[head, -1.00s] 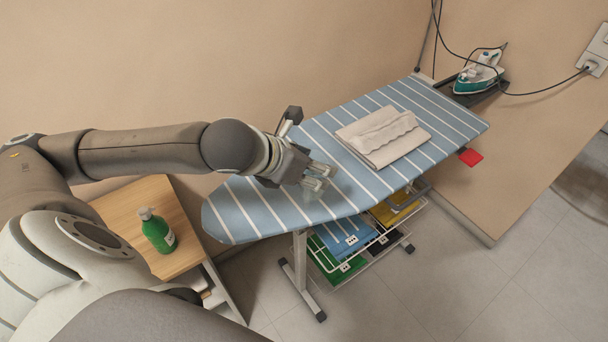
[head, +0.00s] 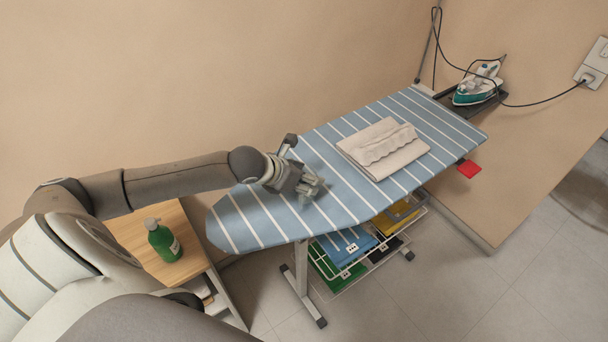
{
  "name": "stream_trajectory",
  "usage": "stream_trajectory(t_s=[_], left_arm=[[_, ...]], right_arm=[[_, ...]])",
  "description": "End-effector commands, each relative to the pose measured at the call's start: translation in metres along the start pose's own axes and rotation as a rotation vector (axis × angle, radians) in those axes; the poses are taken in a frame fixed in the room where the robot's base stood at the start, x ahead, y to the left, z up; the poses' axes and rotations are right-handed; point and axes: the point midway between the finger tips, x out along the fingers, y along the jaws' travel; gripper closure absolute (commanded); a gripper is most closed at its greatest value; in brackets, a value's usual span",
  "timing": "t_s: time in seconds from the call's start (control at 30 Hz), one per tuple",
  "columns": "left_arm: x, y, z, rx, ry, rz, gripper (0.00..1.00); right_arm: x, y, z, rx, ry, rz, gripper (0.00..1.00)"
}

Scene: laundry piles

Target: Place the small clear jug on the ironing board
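The ironing board (head: 262,218) has a blue cover with white stripes and runs from its rounded near end at left to the back right. My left gripper (head: 312,188) is low over the near half of the board, with its fingertips pointing right. A faint, see-through shape shows at the fingertips. It may be the small clear jug, but it is too small and pale to tell, and so is whether the fingers are shut on it. No clear jug shows plainly anywhere else. My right gripper is not in view.
A folded cream cloth (head: 384,148) lies mid-board. An iron (head: 478,84) with a cord stands beyond the far end. A green bottle (head: 162,240) is on a wooden cabinet (head: 196,232) at left. Folded laundry (head: 345,246) lies on a rack below. The board's rounded near end is clear.

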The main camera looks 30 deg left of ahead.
Motion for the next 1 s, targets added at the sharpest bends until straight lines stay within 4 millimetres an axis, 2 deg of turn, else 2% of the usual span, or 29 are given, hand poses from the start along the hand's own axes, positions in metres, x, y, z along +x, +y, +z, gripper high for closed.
stream_trajectory(t_s=[0.43, 0.47, 0.6, 1.0], left_arm=[[0.0059, 0.0003, -0.0059, 0.001, 0.0, 0.001, 0.69], [0.0053, 0.0003, -0.0052, 0.001, 0.0, 0.001, 0.41], [0.0051, 0.0001, -0.0053, 0.001, 0.0, 0.001, 0.24], [0.0021, -0.0003, -0.0025, 0.0, 0.0, 0.0, 0.24]], right_arm=[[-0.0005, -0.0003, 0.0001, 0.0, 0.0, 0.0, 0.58], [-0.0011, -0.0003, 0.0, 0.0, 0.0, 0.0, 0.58], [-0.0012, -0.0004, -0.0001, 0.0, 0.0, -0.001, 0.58], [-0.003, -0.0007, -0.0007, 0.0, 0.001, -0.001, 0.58]])
